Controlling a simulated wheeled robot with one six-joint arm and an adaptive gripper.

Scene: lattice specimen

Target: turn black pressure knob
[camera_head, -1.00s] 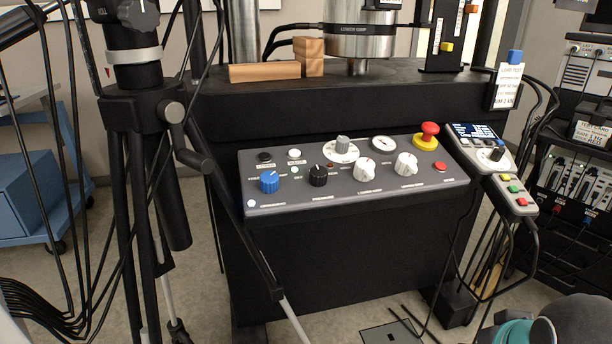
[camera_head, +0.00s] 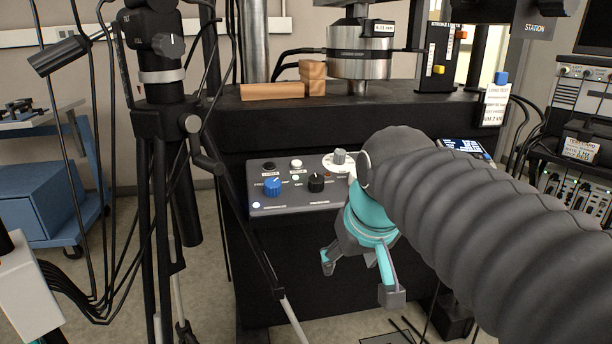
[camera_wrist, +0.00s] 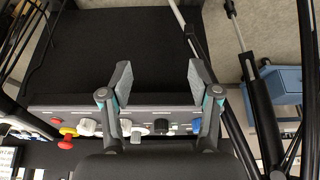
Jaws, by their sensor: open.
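The black pressure knob (camera_head: 316,183) is on the sloped grey control panel (camera_head: 290,205), just right of the blue knob (camera_head: 272,187). My gripper (camera_head: 358,277) is open and empty, in front of and below the panel, apart from the knob. Its two fingers (camera_wrist: 158,80) are spread in the wrist view. My arm hides the right part of the panel in the head view.
A black tripod (camera_head: 160,120) stands left of the panel, one leg slanting past the panel's left side. White knobs (camera_wrist: 87,127) and a red button on a yellow base (camera_wrist: 67,137) sit along the panel. Wooden blocks (camera_head: 275,90) lie on the bench above.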

